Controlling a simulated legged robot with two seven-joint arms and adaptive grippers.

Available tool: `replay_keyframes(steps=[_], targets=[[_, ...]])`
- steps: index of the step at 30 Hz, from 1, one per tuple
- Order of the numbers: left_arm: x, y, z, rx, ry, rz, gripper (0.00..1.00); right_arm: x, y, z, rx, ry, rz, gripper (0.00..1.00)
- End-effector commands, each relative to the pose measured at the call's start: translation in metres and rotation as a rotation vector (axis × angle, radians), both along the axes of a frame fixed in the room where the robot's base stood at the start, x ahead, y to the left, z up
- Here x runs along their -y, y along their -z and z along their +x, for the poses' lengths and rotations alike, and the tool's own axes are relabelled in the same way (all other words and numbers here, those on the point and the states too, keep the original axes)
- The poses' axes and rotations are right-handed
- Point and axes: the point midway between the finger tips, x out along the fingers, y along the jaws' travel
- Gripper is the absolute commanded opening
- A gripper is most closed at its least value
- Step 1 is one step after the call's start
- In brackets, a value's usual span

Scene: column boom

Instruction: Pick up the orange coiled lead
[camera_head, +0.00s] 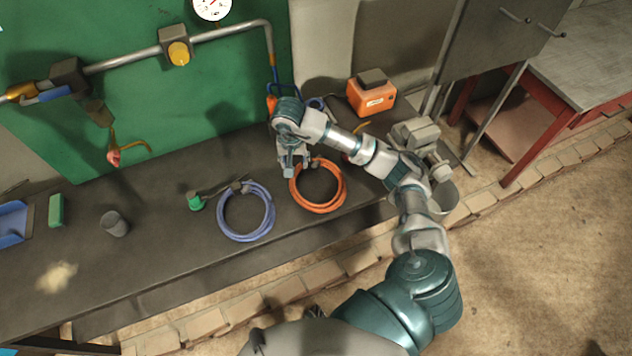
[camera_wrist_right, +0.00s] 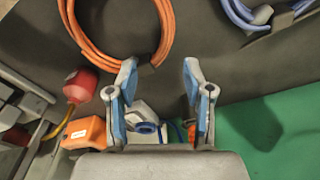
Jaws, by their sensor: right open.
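The orange coiled lead (camera_head: 333,206) lies flat on the dark bench (camera_head: 165,240), right of the blue coil. In the wrist view the orange coil (camera_wrist_right: 91,47) is at the top left, just beyond the fingertips. My right gripper (camera_head: 291,174) is above the bench at the coil's upper left edge. In the wrist view my right gripper (camera_wrist_right: 158,72) is open with blue-padded fingers, and nothing is held between them. The left fingertip overlaps the coil's edge in that view; I cannot tell whether it touches. My left gripper is not in view.
A blue coil (camera_head: 222,222) lies left of the orange one and shows top right in the wrist view (camera_wrist_right: 236,12). A green-ended tool (camera_head: 196,203), a grey cup (camera_head: 115,223) and an orange box (camera_head: 371,97) stand on the bench. A pipe (camera_head: 130,59) crosses the green wall.

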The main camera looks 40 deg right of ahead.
Motion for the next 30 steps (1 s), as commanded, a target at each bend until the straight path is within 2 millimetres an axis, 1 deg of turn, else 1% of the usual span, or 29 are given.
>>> replay_keyframes(steps=[1, 3, 6, 9, 16, 21, 24, 27, 30], targets=[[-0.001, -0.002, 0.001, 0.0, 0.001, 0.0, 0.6, -0.001, 0.013, 0.0, -0.005, 0.0, 0.002, 0.51], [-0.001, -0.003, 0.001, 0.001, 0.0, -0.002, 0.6, -0.002, 0.028, 0.002, -0.004, 0.0, 0.001, 0.51], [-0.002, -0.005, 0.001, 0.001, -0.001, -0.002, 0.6, -0.002, 0.049, 0.004, -0.003, -0.001, 0.001, 0.51], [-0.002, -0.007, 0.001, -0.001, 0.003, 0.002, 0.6, -0.001, 0.063, 0.006, 0.0, 0.0, 0.002, 0.51], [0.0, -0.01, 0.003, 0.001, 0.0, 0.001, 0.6, 0.003, 0.083, 0.007, 0.0, 0.0, 0.006, 0.51], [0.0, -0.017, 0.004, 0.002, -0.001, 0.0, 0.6, 0.004, 0.111, 0.008, 0.0, 0.0, 0.008, 0.51], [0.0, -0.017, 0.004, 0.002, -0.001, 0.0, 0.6, 0.004, 0.122, 0.01, 0.001, 0.0, 0.007, 0.51], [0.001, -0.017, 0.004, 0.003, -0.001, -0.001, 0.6, 0.005, 0.127, 0.011, 0.003, -0.001, 0.005, 0.51], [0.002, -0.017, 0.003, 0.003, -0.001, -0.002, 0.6, 0.003, 0.126, 0.011, 0.003, 0.0, 0.003, 0.51]])
